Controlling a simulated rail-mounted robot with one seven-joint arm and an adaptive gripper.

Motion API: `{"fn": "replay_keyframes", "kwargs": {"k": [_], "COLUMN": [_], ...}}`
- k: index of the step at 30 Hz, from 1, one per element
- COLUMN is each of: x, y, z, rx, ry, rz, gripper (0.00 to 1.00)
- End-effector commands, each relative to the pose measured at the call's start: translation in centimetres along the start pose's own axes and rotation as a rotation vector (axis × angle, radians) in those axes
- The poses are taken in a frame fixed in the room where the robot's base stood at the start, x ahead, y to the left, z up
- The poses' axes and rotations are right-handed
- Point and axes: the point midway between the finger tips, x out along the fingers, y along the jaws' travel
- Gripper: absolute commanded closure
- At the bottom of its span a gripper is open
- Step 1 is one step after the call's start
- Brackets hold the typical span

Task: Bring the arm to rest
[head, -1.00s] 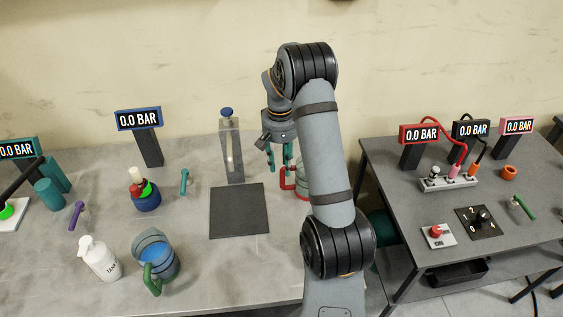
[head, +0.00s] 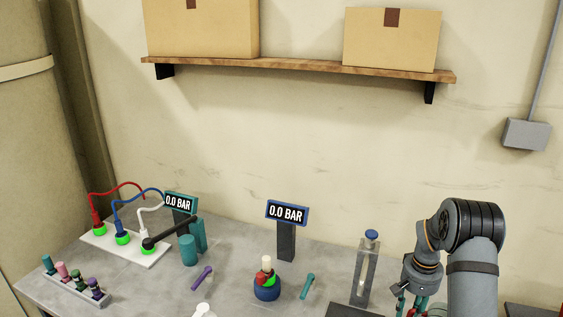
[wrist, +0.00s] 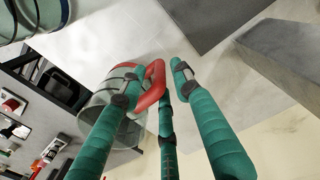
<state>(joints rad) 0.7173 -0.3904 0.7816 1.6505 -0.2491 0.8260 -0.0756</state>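My gripper (wrist: 157,76) has teal fingers, which are spread open in the wrist view. A clear jug (wrist: 97,92) with a red handle (wrist: 153,88) stands at the left of that view. The handle shows between the fingertips, and I cannot tell whether any finger touches it. In the head view my arm is folded at the lower right and my gripper (head: 411,303) points down, cut off by the bottom edge. The jug is out of the head view.
A clear column with a blue knob (head: 371,236) stands just left of my gripper. A shelf (head: 300,66) with cardboard boxes hangs above.

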Motion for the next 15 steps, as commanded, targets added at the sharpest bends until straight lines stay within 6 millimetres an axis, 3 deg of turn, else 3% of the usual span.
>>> {"fn": "replay_keyframes", "kwargs": {"k": [10, 11, 15], "x": [7.4, 5.8, 4.4], "y": [0.0, 0.0, 0.0], "z": [0.1, -0.1, -0.1], "rx": [0.002, 0.002, 0.001], "ry": [-0.001, 0.003, 0.005], "rz": [-0.001, -0.001, -0.001], "gripper": [0.69, 0.69, 0.69]}}
